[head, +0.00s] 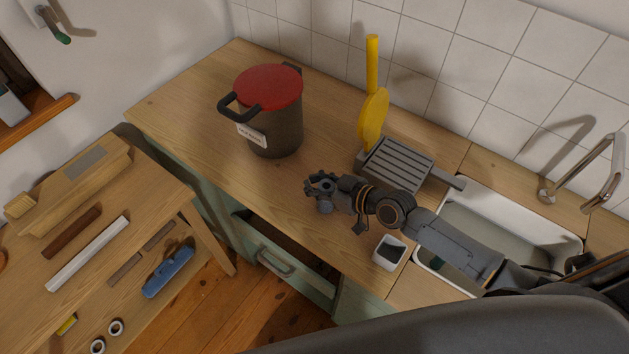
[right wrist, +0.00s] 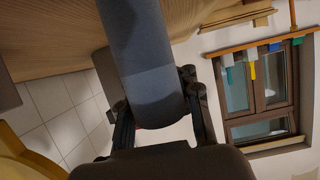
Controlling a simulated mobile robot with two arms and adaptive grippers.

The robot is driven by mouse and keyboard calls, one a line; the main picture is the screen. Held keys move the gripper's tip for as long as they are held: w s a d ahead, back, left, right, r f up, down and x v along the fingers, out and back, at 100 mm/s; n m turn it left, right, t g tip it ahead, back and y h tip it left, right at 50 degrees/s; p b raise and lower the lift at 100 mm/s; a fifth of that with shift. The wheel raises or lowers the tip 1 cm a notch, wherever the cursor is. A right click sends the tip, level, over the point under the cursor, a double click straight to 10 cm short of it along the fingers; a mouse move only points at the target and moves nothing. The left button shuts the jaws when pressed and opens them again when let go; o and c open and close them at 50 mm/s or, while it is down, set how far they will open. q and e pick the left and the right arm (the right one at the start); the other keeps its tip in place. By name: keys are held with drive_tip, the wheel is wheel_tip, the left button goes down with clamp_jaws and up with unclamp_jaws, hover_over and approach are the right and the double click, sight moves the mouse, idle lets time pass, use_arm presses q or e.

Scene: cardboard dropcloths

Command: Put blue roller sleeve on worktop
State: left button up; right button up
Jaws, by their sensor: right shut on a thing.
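My left gripper is not in view.
The sink (head: 455,235) is at right. An open drawer (head: 285,268) juts out below. The worktop's left end is clear.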

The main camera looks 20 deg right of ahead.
sight(333, 190)
drive_tip(key=shift+f, duration=0.2)
drive_tip(key=o, duration=1)
drive_tip(key=shift+r, duration=0.1)
drive_tip(key=shift+o, duration=0.2)
drive_tip(key=shift+r, duration=0.1)
drive_tip(key=shift+s+d, duration=0.1)
drive_tip(key=shift+s, duration=0.05)
drive_tip(key=b+v, duration=0.1)
drive_tip(key=v, duration=0.9)
drive_tip(key=shift+s+d+r+b, duration=0.15)
drive_tip(key=shift+s+b, duration=0.1)
drive_tip(key=shift+b, duration=0.1)
drive_tip(key=shift+s+d+r, duration=0.3)
drive_tip(key=shift+s+r, duration=0.05)
